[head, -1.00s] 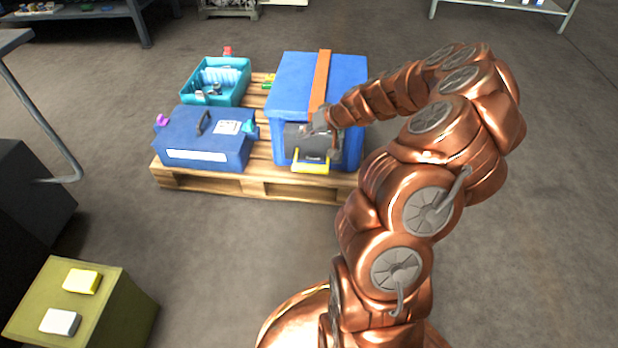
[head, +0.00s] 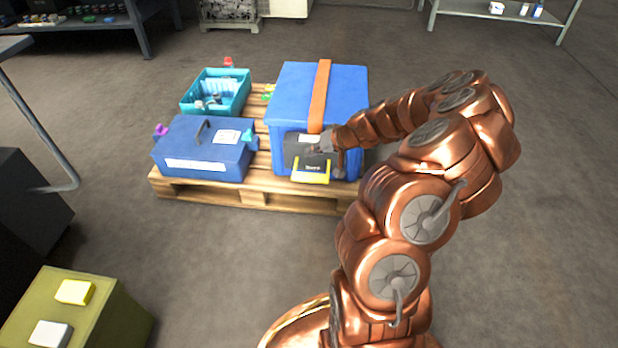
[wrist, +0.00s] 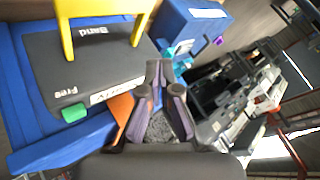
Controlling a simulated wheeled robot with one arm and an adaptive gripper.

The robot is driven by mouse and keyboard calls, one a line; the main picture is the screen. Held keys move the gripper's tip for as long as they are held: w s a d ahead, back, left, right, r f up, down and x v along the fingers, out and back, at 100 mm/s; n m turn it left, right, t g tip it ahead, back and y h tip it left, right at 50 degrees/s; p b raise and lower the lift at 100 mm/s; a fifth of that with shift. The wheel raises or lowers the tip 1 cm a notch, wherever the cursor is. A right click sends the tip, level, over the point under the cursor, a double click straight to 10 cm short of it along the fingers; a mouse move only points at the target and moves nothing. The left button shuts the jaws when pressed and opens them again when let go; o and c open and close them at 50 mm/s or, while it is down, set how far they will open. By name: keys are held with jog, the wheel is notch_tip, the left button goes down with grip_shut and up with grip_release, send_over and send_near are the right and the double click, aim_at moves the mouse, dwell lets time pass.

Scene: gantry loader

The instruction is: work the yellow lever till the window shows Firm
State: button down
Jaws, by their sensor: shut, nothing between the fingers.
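A dark grey tensioner housing (head: 303,152) sits on the front of a large blue crate, at the orange strap (head: 319,95). It also shows upside down in the wrist view (wrist: 85,62). The yellow lever (head: 311,180) is a U-shaped handle sticking out at the housing's lower front; it is large at the top of the wrist view (wrist: 68,38). The housing reads "Band" and "Free"; I cannot tell whether "Free" (wrist: 66,91) is in the window. A green piece (wrist: 74,113) is beside it. My gripper (wrist: 158,70) is shut and empty, beside the housing, apart from the lever.
The blue crate (head: 345,85) stands on a wooden pallet (head: 255,194). A blue case (head: 178,153) with a handle and a teal bin (head: 240,101) are to its left. An olive cabinet (head: 105,315) is at lower left. The floor in front of the pallet is clear.

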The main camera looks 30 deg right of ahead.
aim_at(312, 176)
jog(key=shift+f+b, duration=1.7)
jog(key=shift+f, duration=1.7)
jog(key=shift+f+b, duration=0.4)
jog(key=shift+f+b, duration=1.3)
jog(key=shift+f, duration=0.3)
dwell(0.8)
jog(key=shift+r, duration=0.1)
dwell(0.5)
jog(key=shift+r+p, duration=1)
jog(key=shift+r, duration=0.95)
jog(key=shift+r, duration=0.1)
